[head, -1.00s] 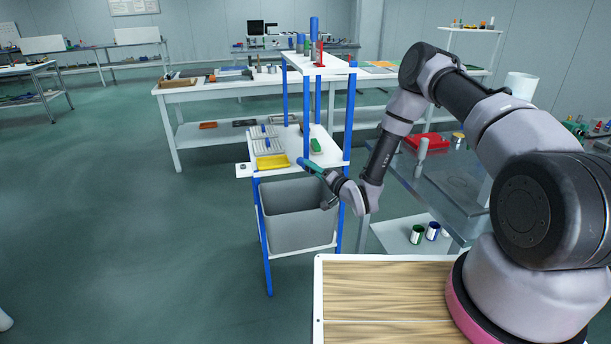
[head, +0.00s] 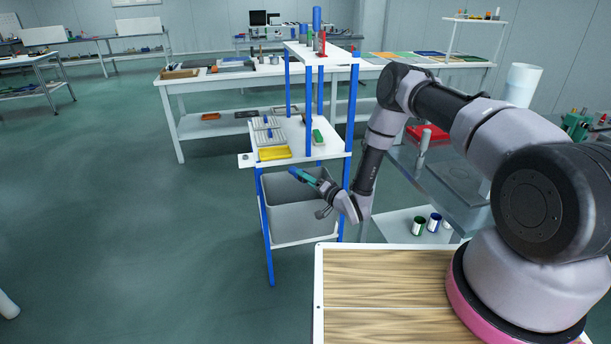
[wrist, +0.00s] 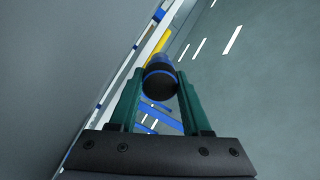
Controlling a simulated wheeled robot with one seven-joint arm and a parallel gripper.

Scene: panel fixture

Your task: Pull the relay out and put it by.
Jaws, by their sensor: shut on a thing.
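My gripper (wrist: 160,85) is shut on a round blue and black piece (wrist: 160,79), which looks like a short cylinder; I cannot tell for sure that it is the relay. In the head view my gripper (head: 303,176) is small, with teal fingers and the blue end of the piece (head: 295,172) pointing up and left. It is in front of the blue-legged stand, below its middle shelf (head: 292,142) and in line with the grey bin. No panel or socket for the relay can be made out clearly.
The middle shelf holds a yellow tray (head: 273,154), a grey slotted rack (head: 266,136) and a green item (head: 318,137). The grey bin (head: 290,220) stands underneath. A metal table (head: 445,175) is to the right. Open floor lies to the left.

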